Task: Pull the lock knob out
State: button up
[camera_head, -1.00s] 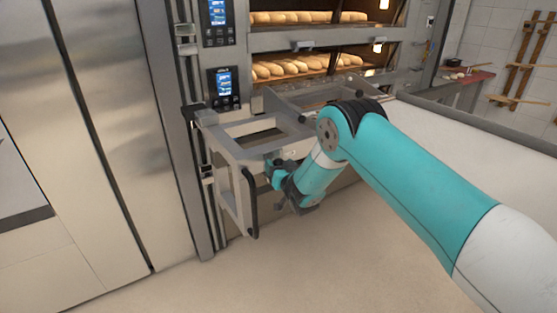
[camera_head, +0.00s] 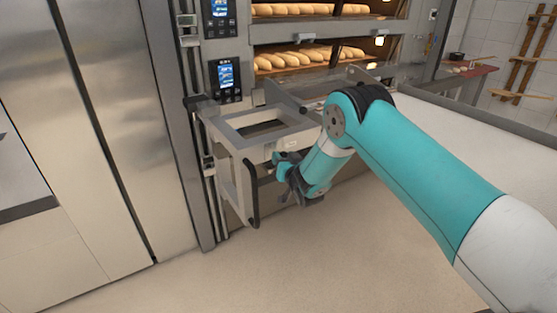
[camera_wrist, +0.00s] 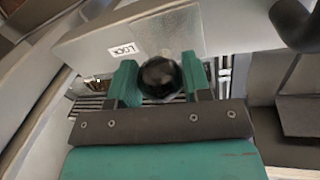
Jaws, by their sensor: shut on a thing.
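The lock knob (camera_wrist: 160,77) is a round black ball in the wrist view. It sits between the two teal fingers of my gripper (camera_wrist: 160,85), which are shut on it. A white label reading LOCK (camera_wrist: 124,50) is on the grey frame just beyond the knob. In the head view my gripper (camera_head: 280,165) is at the front of the grey loader frame (camera_head: 226,140), beside its black handle. The knob is too small and covered to make out there.
The black curved handle (camera_head: 251,195) hangs on the frame's front, close to my gripper. Deck ovens with bread loaves (camera_head: 300,58) stand behind. A control panel (camera_head: 226,77) is on the left post. A pale conveyor surface (camera_head: 455,140) lies to the right. The floor in front is clear.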

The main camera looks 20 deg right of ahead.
jog(key=shift+s+d+f, duration=0.1)
jog(key=shift+d, duration=0.1)
jog(key=o, duration=1.3)
jog(key=shift+c, duration=0.2)
jog(key=shift+a, duration=0.1)
jog(key=shift+s+a, duration=0.1)
jog(key=shift+s, duration=0.3)
jog(key=s+d+b, duration=0.2)
jog(key=s+b, duration=1.4)
jog(key=b, duration=0.4)
jog(key=shift+s, duration=0.35)
